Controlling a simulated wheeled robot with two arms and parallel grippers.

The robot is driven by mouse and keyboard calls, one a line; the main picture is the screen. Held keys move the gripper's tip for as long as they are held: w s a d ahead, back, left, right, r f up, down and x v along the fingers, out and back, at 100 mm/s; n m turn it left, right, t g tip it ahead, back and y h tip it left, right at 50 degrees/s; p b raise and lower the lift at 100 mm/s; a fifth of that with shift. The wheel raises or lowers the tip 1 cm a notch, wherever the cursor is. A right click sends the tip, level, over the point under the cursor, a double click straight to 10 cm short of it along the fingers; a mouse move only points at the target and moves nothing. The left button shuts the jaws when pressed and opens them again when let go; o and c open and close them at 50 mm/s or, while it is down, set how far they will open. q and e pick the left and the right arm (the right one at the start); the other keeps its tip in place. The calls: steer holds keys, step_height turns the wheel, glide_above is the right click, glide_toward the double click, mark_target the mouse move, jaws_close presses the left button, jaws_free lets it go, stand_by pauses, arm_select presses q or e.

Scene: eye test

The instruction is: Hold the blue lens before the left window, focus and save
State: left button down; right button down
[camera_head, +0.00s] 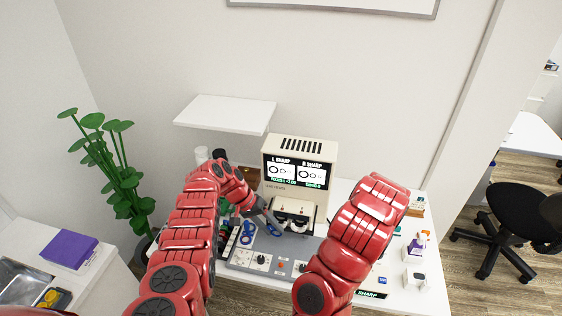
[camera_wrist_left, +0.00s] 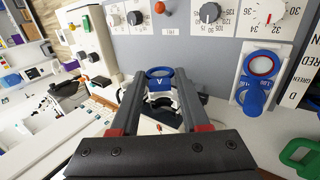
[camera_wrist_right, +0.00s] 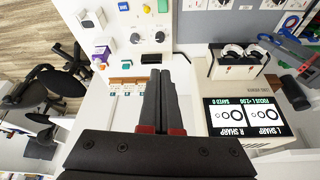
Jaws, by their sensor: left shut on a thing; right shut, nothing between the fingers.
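My left gripper (camera_head: 272,224) is shut on the handle of a blue ring lens (camera_wrist_left: 160,73), which stands at its fingertips in the left wrist view. In the right wrist view the held lens (camera_wrist_right: 265,38) is close to the viewer's left window (camera_wrist_right: 252,51); I cannot tell how well they line up. The beige viewer (camera_head: 323,150) has two screens, reading L SHARP and R SHARP, with FOCUS L +2.00 and SAVED 0 below. My right gripper (camera_wrist_right: 160,80) is shut and empty; in the head view my arm hides it.
A grey panel (camera_head: 238,262) with knobs and a red button lies before the viewer. Another blue-handled lens (camera_wrist_left: 252,95) stands in a rack on the left. A white shelf (camera_head: 225,113) juts out behind.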

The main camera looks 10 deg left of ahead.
stand_by(0.4)
steer(key=t+y, duration=0.3)
steer(key=y, duration=0.3)
glide_above(383, 280)
steer(key=s, duration=0.1)
step_height(383, 280, down, 12)
steer(key=shift+s+d, duration=0.1)
steer(key=shift+d, duration=0.1)
steer(key=shift+f, duration=0.15)
steer(key=shift+f, duration=4.3)
steer(key=shift+f, duration=0.1)
